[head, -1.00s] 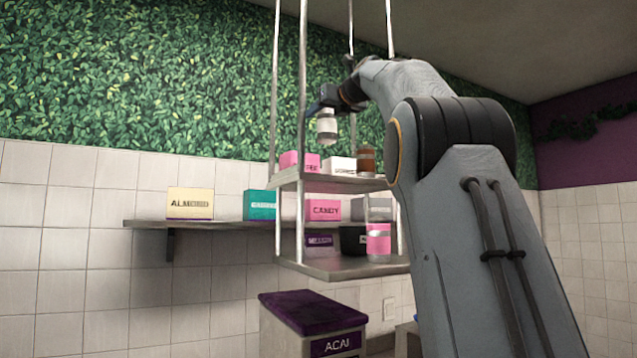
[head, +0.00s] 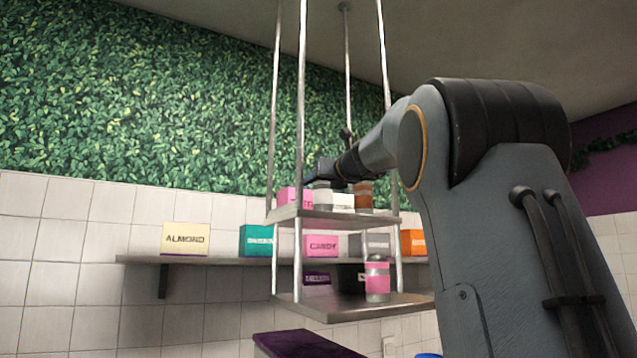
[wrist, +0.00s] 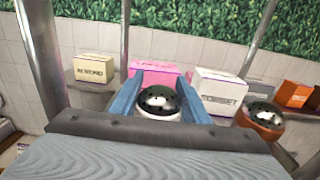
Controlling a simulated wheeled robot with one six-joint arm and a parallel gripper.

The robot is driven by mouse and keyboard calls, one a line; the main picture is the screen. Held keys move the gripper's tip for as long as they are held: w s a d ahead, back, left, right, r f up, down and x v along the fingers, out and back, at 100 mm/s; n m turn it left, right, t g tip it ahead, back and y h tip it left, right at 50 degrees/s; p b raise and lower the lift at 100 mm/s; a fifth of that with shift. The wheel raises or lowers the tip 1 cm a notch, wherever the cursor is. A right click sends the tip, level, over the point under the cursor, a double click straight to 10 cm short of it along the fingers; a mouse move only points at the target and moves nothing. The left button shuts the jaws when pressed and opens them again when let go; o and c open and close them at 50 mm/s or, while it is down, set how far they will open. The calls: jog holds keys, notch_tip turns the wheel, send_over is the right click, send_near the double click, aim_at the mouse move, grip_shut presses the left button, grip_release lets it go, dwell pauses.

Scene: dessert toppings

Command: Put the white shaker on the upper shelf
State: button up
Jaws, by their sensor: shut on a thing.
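The white shaker (head: 322,197) is upright at the upper shelf (head: 345,219) of the hanging rack, near its front edge. Its base looks at or just over the shelf surface; I cannot tell whether it touches. My gripper (wrist: 160,92) is shut on the shaker, with a blue finger on each side of its dark, shiny top (wrist: 158,100) in the wrist view.
On the upper shelf, a pink box (head: 288,199), a white box (wrist: 218,90) and a brown shaker (head: 363,196) stand close by. A pink shaker (head: 377,279) stands on the lower shelf (head: 350,307). Metal posts (head: 300,120) rise at the rack's corners. A wall shelf (head: 210,260) holds several boxes.

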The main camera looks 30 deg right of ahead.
jog(key=shift+f, duration=0.15)
jog(key=o, duration=1.2)
jog(key=shift+s, duration=0.25)
jog(key=s+b, duration=0.5)
jog(key=s, duration=0.6)
jog(key=shift+s+d, duration=0.25)
jog(key=shift+s, duration=0.05)
